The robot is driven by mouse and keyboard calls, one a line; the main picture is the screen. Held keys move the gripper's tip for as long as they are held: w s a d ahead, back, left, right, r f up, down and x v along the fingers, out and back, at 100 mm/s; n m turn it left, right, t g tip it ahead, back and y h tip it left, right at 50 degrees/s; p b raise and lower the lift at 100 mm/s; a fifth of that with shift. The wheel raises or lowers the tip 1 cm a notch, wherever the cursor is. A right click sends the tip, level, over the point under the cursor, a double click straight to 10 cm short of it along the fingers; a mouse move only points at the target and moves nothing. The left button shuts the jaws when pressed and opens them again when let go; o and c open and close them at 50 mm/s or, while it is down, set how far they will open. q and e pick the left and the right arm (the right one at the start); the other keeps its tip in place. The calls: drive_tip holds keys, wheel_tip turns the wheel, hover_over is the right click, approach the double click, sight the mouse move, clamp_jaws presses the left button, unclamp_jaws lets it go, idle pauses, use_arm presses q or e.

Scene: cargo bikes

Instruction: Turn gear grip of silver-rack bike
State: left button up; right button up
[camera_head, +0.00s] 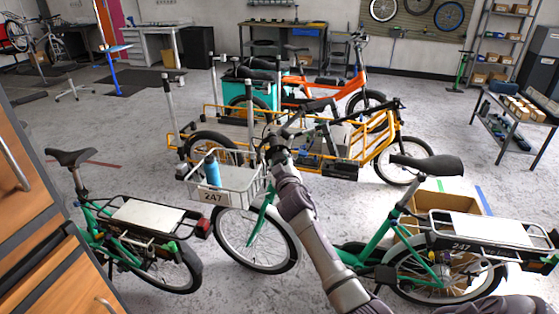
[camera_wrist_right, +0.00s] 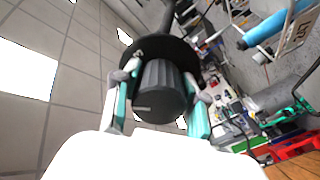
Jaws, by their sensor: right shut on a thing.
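A green bike (camera_head: 262,222) with a wire front basket and a silver rear rack (camera_head: 478,229) stands in front of me, its rack at the right. Its dark ribbed gear grip (camera_wrist_right: 160,92) fills the middle of the right wrist view, with a round black flange behind it. My right gripper (camera_head: 275,145) is at the handlebar. In the wrist view its two fingers (camera_wrist_right: 160,82) are shut on the ribbed grip, one on each side. In the head view my gripper mostly hides the grip. My left gripper is not in view.
The front basket (camera_head: 228,184) holds a blue bottle (camera_head: 212,168) close to my right gripper. A second green bike (camera_head: 150,262) stands at left, beside a wooden cabinet (camera_head: 30,200). A yellow cargo bike (camera_head: 376,148) stands just behind. A cardboard box (camera_head: 447,203) is at right.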

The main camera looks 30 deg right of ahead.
drive_tip(key=shift+f, duration=0.1)
drive_tip(key=o, duration=1.2)
drive_tip(key=shift+c, duration=0.2)
drive_tip(key=shift+s, duration=0.1)
drive_tip(key=v, duration=1.2)
